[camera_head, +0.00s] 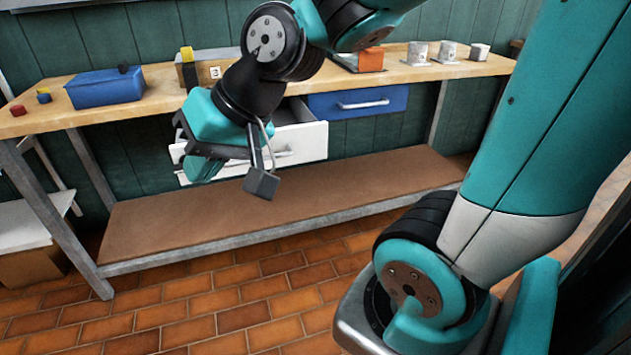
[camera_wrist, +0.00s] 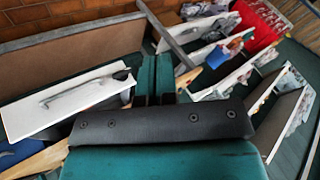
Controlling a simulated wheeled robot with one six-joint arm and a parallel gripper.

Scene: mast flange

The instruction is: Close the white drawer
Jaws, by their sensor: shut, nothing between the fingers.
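The white drawer (camera_head: 312,145) sits under the workbench top and is pulled out, with part of its inside showing above the front. Its grey bar handle is partly hidden behind my gripper. My gripper (camera_head: 261,184) is in front of the drawer, pointing downward, shut and empty. I cannot tell whether it touches the drawer front. In the wrist view the white drawer front (camera_wrist: 62,104) and its handle show at the left.
A shut blue drawer (camera_head: 358,102) is right of the white one. The wooden benchtop (camera_head: 160,98) carries a blue box (camera_head: 105,88), an orange block (camera_head: 371,60) and several cups. A brown lower shelf (camera_head: 350,185) runs below. The tiled floor in front is clear.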

